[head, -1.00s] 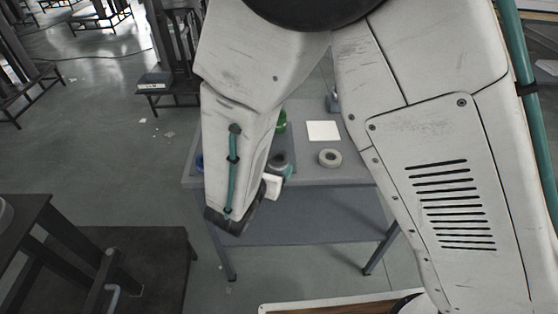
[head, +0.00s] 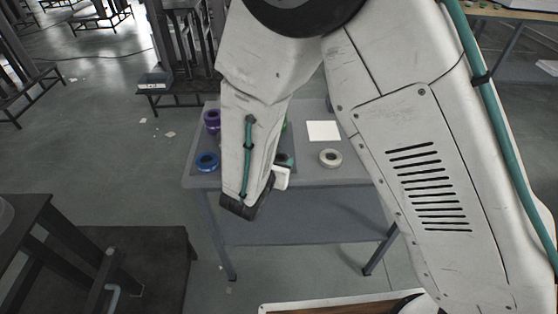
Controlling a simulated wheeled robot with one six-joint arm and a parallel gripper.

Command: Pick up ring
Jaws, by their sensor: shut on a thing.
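Several rings lie on the grey table (head: 340,176). A blue ring (head: 207,162) is at its front left, left of my forearm. A purple ring (head: 211,120) is behind it at the back left. A beige ring (head: 330,158) lies right of my forearm, in front of a white square (head: 323,131). A green thing (head: 288,124) shows only as a sliver beside my forearm. My gripper is hidden behind my forearm. Only a white wrist part and a dark teal edge show beside it, so I cannot see the jaws or anything in them.
A small blue-grey object (head: 329,104) is at the table's back edge. A dark bench (head: 120,270) stands at the lower left. Dark metal stands (head: 180,60) are behind the table. Grey floor (head: 90,165) is open to the left.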

